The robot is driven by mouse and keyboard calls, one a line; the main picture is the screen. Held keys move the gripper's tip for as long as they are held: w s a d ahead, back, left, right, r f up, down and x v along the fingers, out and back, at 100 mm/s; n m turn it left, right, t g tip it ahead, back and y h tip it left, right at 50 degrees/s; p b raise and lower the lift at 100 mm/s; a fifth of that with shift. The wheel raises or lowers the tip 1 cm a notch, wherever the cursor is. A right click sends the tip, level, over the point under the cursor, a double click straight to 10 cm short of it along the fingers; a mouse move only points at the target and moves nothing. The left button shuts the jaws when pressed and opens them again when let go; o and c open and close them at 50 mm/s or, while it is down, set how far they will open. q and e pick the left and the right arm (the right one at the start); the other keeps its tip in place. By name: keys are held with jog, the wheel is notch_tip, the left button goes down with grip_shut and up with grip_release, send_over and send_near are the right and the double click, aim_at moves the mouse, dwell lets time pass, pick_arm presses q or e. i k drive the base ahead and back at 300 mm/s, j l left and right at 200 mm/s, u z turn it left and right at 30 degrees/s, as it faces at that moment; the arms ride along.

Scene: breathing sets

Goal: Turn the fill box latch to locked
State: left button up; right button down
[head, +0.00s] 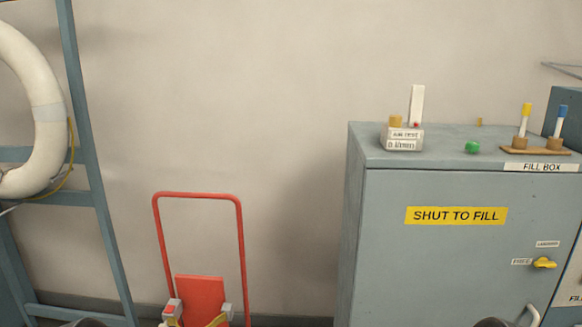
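The fill box (380,240) is a grey-blue cabinet at the right with its door shut. A yellow sign reading SHUT TO FILL (456,215) is on the door. The yellow latch (544,263) is at the door's right side. Its narrow end appears to point left, toward a small label that seems to read FREE (521,261). Another small label, probably LOCKED (548,244), sits above the latch. A pale door handle (532,314) shows below, cut by the lower edge. Neither gripper can be made out; only dark rounded shapes show at the bottom edge.
On the cabinet top are a labelled white block (403,140), a green knob (472,147) and a wooden stand (536,151) with yellow- and blue-topped tubes. A red-framed trolley (240,250) stands left of the cabinet. A white life ring (45,90) hangs on a blue frame (85,130).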

aim_at(543, 263)
jog(key=l+z, duration=0.35)
jog(key=i+l+z, duration=0.15)
jog(key=l+z, duration=0.25)
jog(key=i+l+z, duration=0.1)
jog(key=l+z, duration=0.25)
